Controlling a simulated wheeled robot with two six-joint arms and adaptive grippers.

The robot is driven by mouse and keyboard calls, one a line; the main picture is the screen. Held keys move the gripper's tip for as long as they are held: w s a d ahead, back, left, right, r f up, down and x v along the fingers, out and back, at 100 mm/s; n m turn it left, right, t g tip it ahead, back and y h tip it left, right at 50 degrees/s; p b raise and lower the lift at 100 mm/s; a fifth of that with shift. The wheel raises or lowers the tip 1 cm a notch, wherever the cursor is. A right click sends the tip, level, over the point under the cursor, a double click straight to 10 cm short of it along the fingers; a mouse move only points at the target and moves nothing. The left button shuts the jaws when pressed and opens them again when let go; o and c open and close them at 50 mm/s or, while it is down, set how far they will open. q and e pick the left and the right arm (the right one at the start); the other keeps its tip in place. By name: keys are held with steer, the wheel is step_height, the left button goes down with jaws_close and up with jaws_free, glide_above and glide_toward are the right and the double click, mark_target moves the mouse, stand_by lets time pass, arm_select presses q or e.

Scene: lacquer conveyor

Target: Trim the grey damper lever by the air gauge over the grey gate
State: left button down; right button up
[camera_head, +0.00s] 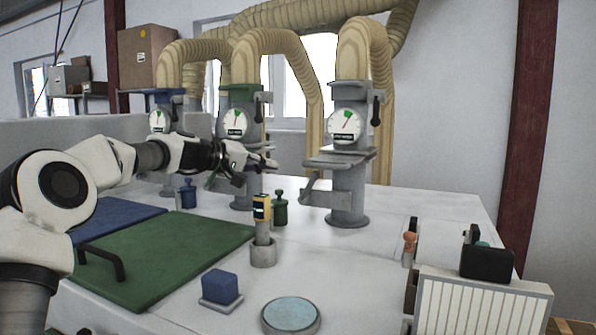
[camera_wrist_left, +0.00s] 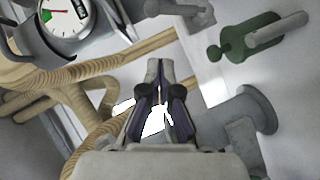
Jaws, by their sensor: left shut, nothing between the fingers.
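The grey gate (camera_head: 348,185) is a grey post on a round foot, with a hose on top. Its round white air gauge (camera_head: 344,125) has a green sector and a red needle. A grey arm (camera_head: 312,193) sticks out low on the post's left side, and a dark handle (camera_head: 376,108) hangs at its upper right; I cannot tell surely which is the damper lever. My left gripper (camera_head: 271,163) is shut and empty, left of the grey gate and in front of the green gate (camera_head: 242,160). Its fingers (camera_wrist_left: 158,75) also show in the left wrist view. My right gripper is out of view.
A blue gate (camera_head: 167,97) stands further left. A yellow-topped device (camera_head: 262,210) stands in a grey holder. Green board (camera_head: 150,260), blue block (camera_head: 220,285), round pale-blue-topped dish (camera_head: 291,315) and ribbed box (camera_head: 480,300) occupy the front.

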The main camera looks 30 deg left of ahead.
mark_target(310, 181)
arm_select(q)
steer(key=x, duration=0.2)
steer(key=p+x, duration=0.1)
steer(key=x, duration=0.2)
steer(key=shift+w+a+f, duration=0.2)
steer(key=shift+w, duration=0.2)
steer(key=shift+m+y, duration=0.3)
steer(key=shift+m, duration=0.1)
steer(key=d, duration=0.1)
steer(key=d+f, duration=0.1)
steer(key=d, duration=0.1)
steer(key=d+f, duration=0.1)
steer(key=d, duration=0.1)
steer(key=shift+w+f, duration=0.1)
steer(key=shift+w, duration=0.2)
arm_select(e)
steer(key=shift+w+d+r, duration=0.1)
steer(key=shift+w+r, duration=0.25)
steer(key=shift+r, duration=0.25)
